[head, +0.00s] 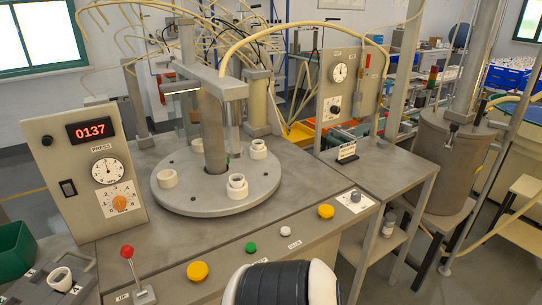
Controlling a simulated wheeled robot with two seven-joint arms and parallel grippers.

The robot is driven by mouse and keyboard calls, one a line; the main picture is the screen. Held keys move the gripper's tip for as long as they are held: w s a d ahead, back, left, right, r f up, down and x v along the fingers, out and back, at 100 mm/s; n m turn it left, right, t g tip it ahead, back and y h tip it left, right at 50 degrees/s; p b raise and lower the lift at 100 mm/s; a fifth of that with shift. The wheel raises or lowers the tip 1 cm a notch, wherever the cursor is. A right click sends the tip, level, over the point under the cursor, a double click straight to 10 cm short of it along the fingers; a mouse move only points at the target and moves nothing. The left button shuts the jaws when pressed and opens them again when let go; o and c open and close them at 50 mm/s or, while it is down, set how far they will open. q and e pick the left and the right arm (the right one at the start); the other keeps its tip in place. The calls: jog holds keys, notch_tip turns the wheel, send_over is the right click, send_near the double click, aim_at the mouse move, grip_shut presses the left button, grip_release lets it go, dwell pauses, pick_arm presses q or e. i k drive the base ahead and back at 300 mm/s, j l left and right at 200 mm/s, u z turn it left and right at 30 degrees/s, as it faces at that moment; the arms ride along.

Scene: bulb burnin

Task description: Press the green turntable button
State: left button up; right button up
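The green button (251,247) is a small round cap on the sloping front panel (225,258) of the grey machine, in the lower middle of the head view. It lies between a large yellow button (197,271) and a small white button (286,231). The round grey turntable (203,201) stands behind it and carries several white ring-shaped pieces, one (167,178) at its left edge. Neither of my grippers shows. Nothing touches the green button.
A red-knobbed lever (127,252) stands left on the panel, and a second yellow button (326,211) is right. A press box (84,170) with display 0137 stands at left. A black and white arm part of mine fills the bottom middle, below the green button.

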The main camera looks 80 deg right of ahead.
aim_at(251, 246)
jog(key=z, duration=2.5)
